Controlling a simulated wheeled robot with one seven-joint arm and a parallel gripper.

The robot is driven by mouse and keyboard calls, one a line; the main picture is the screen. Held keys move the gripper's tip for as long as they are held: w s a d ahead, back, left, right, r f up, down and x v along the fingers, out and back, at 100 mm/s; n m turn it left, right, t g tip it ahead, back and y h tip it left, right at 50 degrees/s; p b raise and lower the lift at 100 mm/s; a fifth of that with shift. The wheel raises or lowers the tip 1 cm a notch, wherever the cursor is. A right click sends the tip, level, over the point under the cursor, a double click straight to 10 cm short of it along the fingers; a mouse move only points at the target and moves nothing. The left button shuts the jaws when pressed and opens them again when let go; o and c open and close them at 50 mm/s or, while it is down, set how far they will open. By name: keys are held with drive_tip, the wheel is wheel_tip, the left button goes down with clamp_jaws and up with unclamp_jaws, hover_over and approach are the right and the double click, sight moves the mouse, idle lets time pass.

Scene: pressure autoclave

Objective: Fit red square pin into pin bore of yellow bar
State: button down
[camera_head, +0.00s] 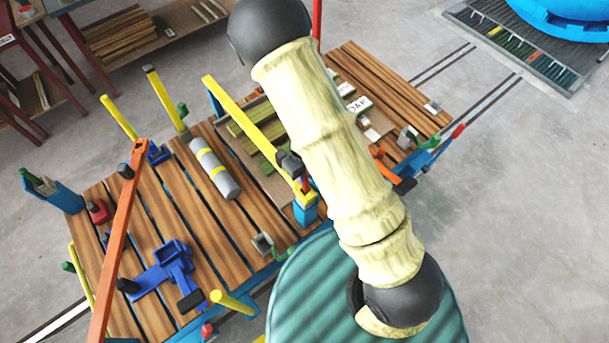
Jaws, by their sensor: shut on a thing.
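The yellow bar (240,113) slants from upper left to lower right over the wooden slatted cart top, its lower end by a blue post (306,211). A small part of the red square pin (305,185) shows upright at that lower end, at the edge of my arm. A dark piece just above it looks like part of my gripper (291,164), shut on the pin. My cream arm hides the rest of the gripper. The pin bore is not visible, and I cannot tell whether the pin is in it or above it.
A grey cylinder with yellow bands (214,168) lies left of the bar. Several yellow posts rise from the cart edges. Open floor lies at the right.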

wheel_tip(320, 180, up, 14)
drive_tip(key=p, duration=0.4)
drive_tip(key=shift+r, duration=0.25)
wheel_tip(320, 180, down, 14)
drive_tip(key=b, duration=0.4)
drive_tip(key=shift+r, duration=0.2)
wheel_tip(320, 180, down, 4)
drive_tip(key=shift+f+b, duration=0.1)
drive_tip(key=shift+b, duration=1.05)
drive_tip(key=c, duration=1.4)
unclamp_jaws()
